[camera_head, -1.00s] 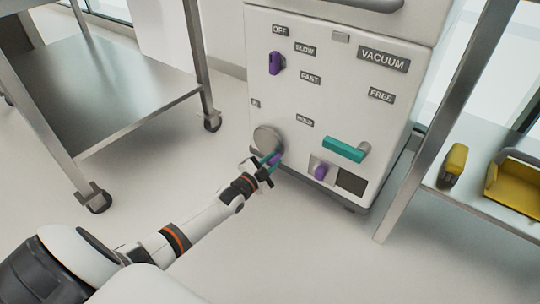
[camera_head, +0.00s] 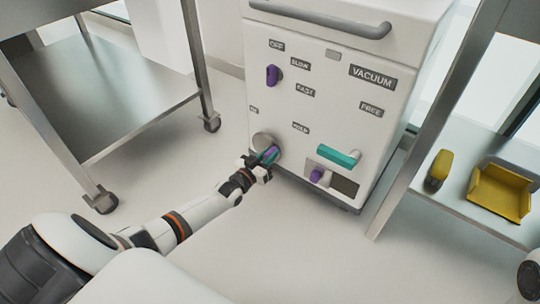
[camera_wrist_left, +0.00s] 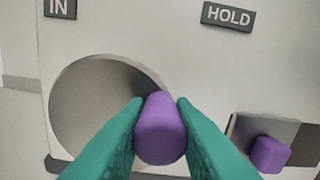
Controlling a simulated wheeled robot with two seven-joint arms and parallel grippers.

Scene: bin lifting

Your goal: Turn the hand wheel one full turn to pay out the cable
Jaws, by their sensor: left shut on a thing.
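The hand wheel (camera_head: 263,141) is a round grey metal disc low on the left of the white cabinet's front. Its purple knob (camera_wrist_left: 160,130) stands out at the disc's right edge in the left wrist view. My left gripper (camera_head: 268,156) has its teal fingers shut on this knob, one on each side, as the left wrist view (camera_wrist_left: 160,104) shows. The fingers hide part of the disc's lower edge. No cable shows. My right gripper is not in view.
The white cabinet (camera_head: 335,100) also carries a purple switch (camera_head: 272,76), a teal lever (camera_head: 338,157) and a purple knob (camera_head: 317,174) beside a dark panel. A wheeled metal table (camera_head: 120,115) stands left. A shelf at right holds a yellow bin (camera_head: 500,193).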

